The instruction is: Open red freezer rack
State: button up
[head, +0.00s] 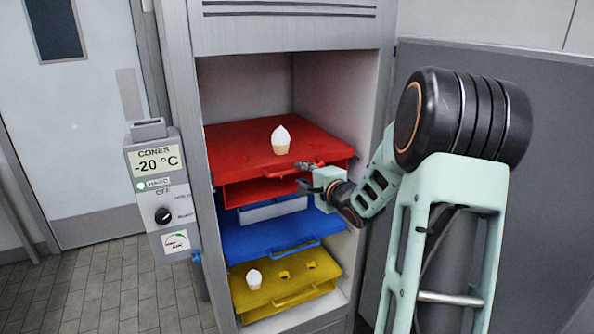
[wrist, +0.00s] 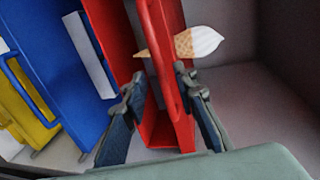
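The red rack (head: 238,141) is the top rack in the open freezer cabinet, with a bar handle on its front edge. The handle (wrist: 168,62) also shows in the wrist view. A white-topped ice cream cone (head: 281,140) stands in the red rack; it also shows in the wrist view (wrist: 196,42). My gripper (head: 308,179) is at the right part of the red rack's front, by the handle. In the wrist view, my gripper (wrist: 157,82) has its fingers apart, with the red handle between their tips. Whether either finger touches the handle is not clear.
Below are a blue rack (head: 255,238) and a yellow rack (head: 300,289) holding another cone (head: 254,279). A control box (head: 158,190) reading -20 °C is on the left. Cabinet walls bound the racks on both sides. The tiled floor at left is clear.

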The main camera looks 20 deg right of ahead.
aim_at(297, 171)
jog(key=shift+x, duration=2.35)
grip_shut()
